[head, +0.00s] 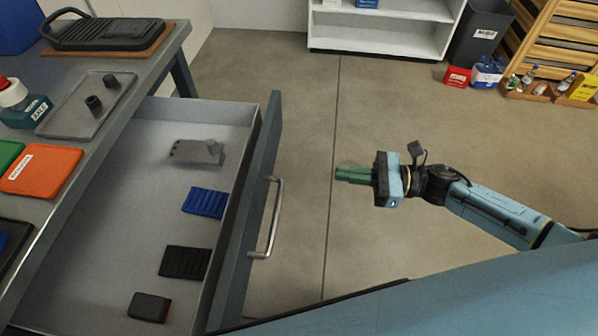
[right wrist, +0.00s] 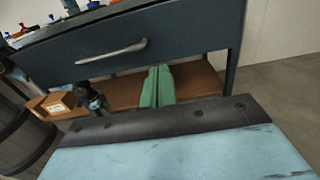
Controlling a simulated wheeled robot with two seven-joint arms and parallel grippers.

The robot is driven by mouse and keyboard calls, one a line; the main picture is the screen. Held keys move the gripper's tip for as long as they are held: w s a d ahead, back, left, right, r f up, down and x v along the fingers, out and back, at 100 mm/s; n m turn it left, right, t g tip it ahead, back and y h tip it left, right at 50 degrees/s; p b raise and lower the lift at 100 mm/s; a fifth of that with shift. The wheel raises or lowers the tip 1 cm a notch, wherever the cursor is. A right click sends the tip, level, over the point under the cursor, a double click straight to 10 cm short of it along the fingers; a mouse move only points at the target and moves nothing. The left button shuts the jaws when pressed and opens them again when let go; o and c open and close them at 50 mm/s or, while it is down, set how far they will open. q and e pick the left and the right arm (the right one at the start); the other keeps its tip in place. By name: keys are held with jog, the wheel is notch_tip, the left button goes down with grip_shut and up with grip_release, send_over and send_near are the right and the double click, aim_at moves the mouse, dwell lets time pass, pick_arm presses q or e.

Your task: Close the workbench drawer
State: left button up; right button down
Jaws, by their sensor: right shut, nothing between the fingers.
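The workbench drawer (head: 140,190) is pulled out to the right of the workbench in the head view. Its blue-grey front (head: 246,215) carries a metal bar handle (head: 269,218), which also shows in the right wrist view (right wrist: 112,53). Inside lie a grey metal part (head: 196,151), a blue block (head: 205,202), a black ribbed block (head: 185,262) and a small dark block (head: 149,307). My right gripper (head: 340,174), with green fingers, is shut and empty, to the right of the drawer front and apart from it. My left gripper is not in view.
The workbench top (head: 60,175) holds a metal tray (head: 85,105), an orange case (head: 41,169) and other items. A white shelf (head: 385,35), a dark bin (head: 478,45) and bottles (head: 487,72) stand at the back right. Concrete floor (head: 300,110) is clear between drawer and shelf.

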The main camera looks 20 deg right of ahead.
aim_at(269, 166)
jog(key=x, duration=1.3)
jog(key=shift+w+a, duration=0.1)
jog(key=shift+a, duration=0.25)
